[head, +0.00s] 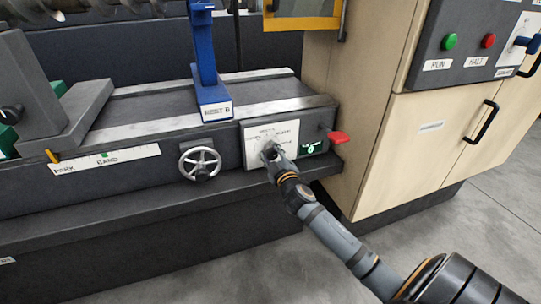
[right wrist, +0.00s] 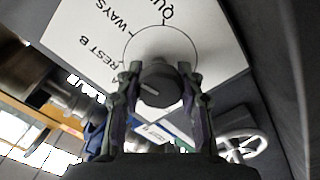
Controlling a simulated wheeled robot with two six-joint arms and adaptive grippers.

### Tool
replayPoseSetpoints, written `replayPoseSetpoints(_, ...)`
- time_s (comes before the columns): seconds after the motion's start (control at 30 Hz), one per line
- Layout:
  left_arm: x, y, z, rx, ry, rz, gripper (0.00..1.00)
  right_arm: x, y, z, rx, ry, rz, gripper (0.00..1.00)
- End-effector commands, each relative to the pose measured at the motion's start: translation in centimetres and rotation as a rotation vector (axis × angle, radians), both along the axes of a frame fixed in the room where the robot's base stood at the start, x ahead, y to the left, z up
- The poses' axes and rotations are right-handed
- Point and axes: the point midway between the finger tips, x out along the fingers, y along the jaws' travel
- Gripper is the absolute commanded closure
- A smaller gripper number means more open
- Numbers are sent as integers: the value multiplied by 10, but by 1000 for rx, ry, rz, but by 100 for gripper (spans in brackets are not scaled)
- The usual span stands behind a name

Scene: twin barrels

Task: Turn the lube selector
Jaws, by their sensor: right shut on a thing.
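The lube selector is a dark round knob (right wrist: 158,86) on a white dial plate (head: 284,134) at the right end of the machine bed's front. My right gripper (head: 269,152) reaches it from the lower right in the head view and hides most of it. In the right wrist view the two fingers of my right gripper (right wrist: 160,76) are shut on the knob's sides. A pale line on the knob points left in that view. The plate shows WAYS, REST B and a partly cut-off label around a printed circle. My left gripper is not in view.
A handwheel (head: 200,163) is left of the plate. A red lever (head: 337,137) and a small green display (head: 313,148) are to its right. A blue rest (head: 208,70) stands on the bed above. A beige cabinet (head: 430,125) closes off the right side.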

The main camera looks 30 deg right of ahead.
Motion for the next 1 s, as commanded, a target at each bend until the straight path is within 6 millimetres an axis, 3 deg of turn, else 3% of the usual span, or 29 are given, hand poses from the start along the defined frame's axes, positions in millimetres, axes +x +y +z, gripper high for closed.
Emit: replayPoseSetpoints(1.0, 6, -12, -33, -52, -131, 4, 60, -1, -1, -3, 872, -204, -3, 94)
